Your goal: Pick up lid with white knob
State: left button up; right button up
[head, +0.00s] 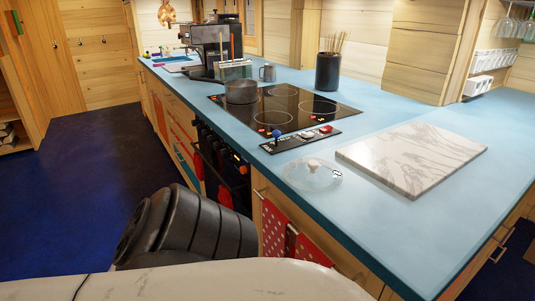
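The lid with white knob (311,176) lies on the blue countertop, near its front edge. It is a clear glass lid, knob up, with the marble board to its right and the cooktop's control strip behind it. A black part of my own arm shows at the bottom left, in front of the counter and well short of the lid. Neither of my grippers is in view. Nothing is touching the lid except the counter under it.
A white marble board (412,158) lies right of the lid. Behind are the black cooktop (288,107) with a pot (241,92), a dark utensil holder (327,72), a mug (267,72) and a coffee machine (209,40). Red cloths (274,229) hang on the counter front. The blue counter's right side is clear.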

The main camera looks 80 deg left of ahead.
aim_at(309, 175)
jog(key=u, duration=2.3)
